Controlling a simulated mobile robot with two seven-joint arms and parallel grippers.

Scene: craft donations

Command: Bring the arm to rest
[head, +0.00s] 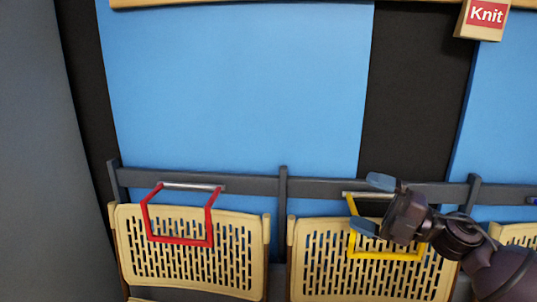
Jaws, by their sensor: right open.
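My right gripper (373,205) is at the lower right, its arm coming in from the right edge. Its two blue-grey fingertips are apart, pointing left, with no object visible between them. It overlaps a yellow frame-shaped handle (385,255) with a metal bar in the picture; I cannot tell whether they touch. My left gripper is not in view.
A red frame-shaped handle (181,241) with a metal bar is in front of a perforated beige chair back (240,260). Another beige chair back (320,260) is behind the yellow handle. A dark rail (255,186) runs behind. A "Knit" sign (486,14) is at the top right.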

